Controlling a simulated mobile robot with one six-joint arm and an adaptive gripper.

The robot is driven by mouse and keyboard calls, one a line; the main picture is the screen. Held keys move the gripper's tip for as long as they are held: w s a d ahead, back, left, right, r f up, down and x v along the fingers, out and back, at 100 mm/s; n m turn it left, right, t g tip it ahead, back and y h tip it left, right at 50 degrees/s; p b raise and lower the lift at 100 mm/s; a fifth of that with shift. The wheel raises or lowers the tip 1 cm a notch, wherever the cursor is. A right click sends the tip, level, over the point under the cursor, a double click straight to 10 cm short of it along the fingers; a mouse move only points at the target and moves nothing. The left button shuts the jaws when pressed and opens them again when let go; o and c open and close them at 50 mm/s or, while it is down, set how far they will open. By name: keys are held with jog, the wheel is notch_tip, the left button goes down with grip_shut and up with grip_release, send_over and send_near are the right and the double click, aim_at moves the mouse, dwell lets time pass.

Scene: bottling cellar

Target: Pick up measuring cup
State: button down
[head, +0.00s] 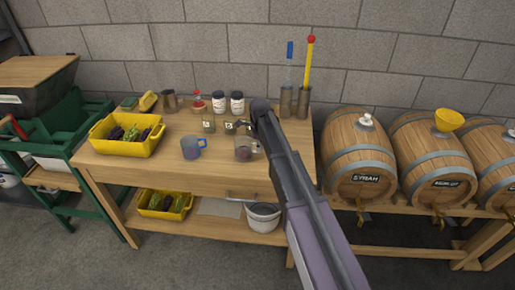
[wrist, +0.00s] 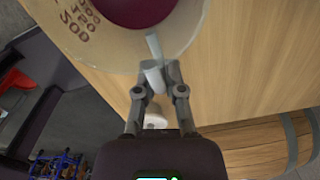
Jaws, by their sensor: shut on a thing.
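The measuring cup (head: 243,152) is clear, with dark red content low inside, near the right part of the wooden table. In the wrist view the cup (wrist: 105,40) fills the top, with printed markings on its wall. My gripper (wrist: 157,78) is shut on the cup's pale handle (wrist: 153,50). In the head view my arm reaches in from the lower right and its end hides part of the cup's surroundings. The cup looks upright; whether it touches the tabletop is hard to tell.
Small jars (head: 208,126), lidded jars (head: 219,103) and tall cylinders (head: 287,102) stand behind. Barrels (head: 360,155) stand right. The front tabletop (head: 225,175) is clear.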

jog(key=shift+r+p, duration=1.55)
jog(key=shift+r, duration=0.1)
jog(key=s+d+r+p, duration=0.1)
jog(key=s+d, duration=0.8)
jog(key=s, duration=0.4)
jog(key=shift+d+r, duration=0.15)
jog(key=shift+r, duration=0.05)
jog(key=shift+a, duration=0.2)
